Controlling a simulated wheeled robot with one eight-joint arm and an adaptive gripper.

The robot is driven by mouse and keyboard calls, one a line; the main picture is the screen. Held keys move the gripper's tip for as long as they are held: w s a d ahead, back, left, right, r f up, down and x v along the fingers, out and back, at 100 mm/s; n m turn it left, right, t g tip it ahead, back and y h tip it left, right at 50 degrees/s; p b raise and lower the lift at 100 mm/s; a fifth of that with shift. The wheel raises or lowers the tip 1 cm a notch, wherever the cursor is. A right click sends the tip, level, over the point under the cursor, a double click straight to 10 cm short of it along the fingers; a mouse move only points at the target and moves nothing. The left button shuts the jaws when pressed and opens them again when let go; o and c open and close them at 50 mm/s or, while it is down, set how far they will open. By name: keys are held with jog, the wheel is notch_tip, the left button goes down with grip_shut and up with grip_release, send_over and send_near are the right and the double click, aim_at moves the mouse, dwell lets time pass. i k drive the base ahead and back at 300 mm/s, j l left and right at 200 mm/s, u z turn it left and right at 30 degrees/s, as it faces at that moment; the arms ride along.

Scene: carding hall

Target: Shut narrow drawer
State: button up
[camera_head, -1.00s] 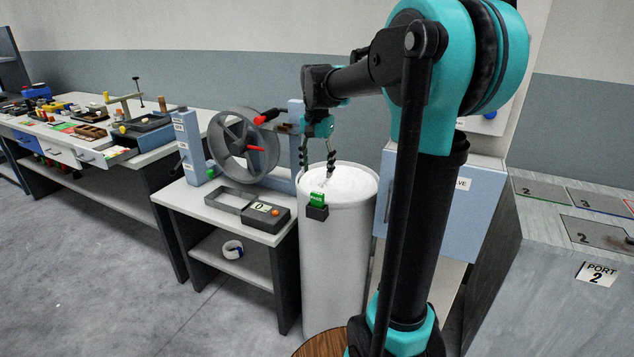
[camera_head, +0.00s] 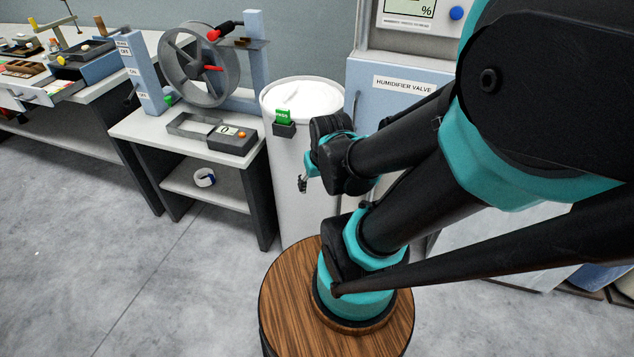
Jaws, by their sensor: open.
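At the far left, under the top of the long bench, a pale drawer (camera_head: 42,98) stands pulled out, with small coloured items in it. It is cut by the picture's left edge, and I cannot tell whether it is the narrow one. My gripper (camera_head: 303,183) is in front of the white drum, far to the right of the drawer. Its fingers are small and partly hidden by my wrist. It is open, and I see nothing held in it.
A small table (camera_head: 130,122) with a wheel device (camera_head: 198,68) and a grey box (camera_head: 229,140) stands between the bench and the white drum (camera_head: 283,180). A blue humidifier cabinet (camera_head: 375,105) is behind my arm. The floor (camera_head: 70,230) at left is clear.

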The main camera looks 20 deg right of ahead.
aim_at(50, 90)
jog(key=u, duration=1.25)
jog(key=i+j, duration=0.15)
jog(key=i, duration=0.45)
jog(key=i+j, duration=0.15)
jog(key=i, duration=0.5)
jog(key=z, duration=0.05)
